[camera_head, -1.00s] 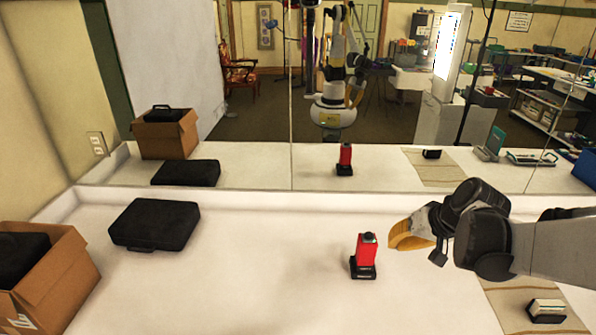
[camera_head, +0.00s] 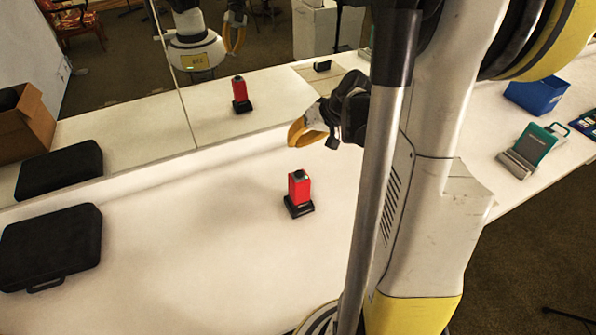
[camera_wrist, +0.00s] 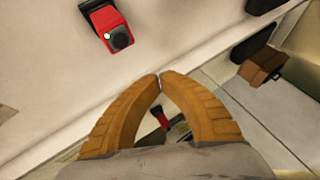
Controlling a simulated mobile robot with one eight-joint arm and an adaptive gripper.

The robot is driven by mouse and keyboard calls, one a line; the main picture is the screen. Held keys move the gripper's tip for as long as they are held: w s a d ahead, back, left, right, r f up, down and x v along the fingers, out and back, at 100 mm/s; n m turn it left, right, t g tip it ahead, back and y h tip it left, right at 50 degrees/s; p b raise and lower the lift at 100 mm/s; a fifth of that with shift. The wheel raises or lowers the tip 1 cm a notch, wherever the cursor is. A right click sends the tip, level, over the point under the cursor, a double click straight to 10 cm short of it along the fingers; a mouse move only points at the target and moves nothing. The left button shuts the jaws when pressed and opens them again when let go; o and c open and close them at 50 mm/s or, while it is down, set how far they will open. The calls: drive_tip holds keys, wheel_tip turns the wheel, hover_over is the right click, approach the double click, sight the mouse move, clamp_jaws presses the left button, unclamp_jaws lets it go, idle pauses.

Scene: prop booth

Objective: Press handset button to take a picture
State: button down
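The red handset (camera_head: 299,189) stands upright in a black base (camera_head: 298,209) on the white counter, in the middle of the head view. Its dark top shows a round black button (camera_wrist: 120,38) beside a small green light (camera_wrist: 107,36) in the wrist view. My gripper (camera_head: 293,134) has orange-yellow fingers and is above and beyond the handset in the head view, apart from it. In the wrist view the fingertips (camera_wrist: 160,76) meet with nothing between them, and the handset lies beyond them to the upper left.
A mirror behind the counter reflects the handset (camera_head: 240,94) and my robot. A black case (camera_head: 50,247) lies at the left of the counter. A teal-and-grey device (camera_head: 530,147) and a blue bin (camera_head: 538,93) are at the right. Counter around the handset is clear.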

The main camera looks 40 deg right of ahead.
sight(296, 172)
drive_tip(key=shift+f+b, duration=3.4)
drive_tip(key=shift+f, duration=0.95)
drive_tip(key=shift+f+b, duration=0.45)
drive_tip(key=shift+f+b, duration=0.4)
drive_tip(key=shift+f, duration=0.05)
drive_tip(key=shift+r, duration=0.1)
drive_tip(key=shift+r+p, duration=0.65)
drive_tip(key=shift+r, duration=0.15)
drive_tip(key=shift+r, duration=0.1)
drive_tip(key=shift+r+p, duration=1.85)
drive_tip(key=shift+r, duration=0.55)
drive_tip(key=shift+a, duration=0.1)
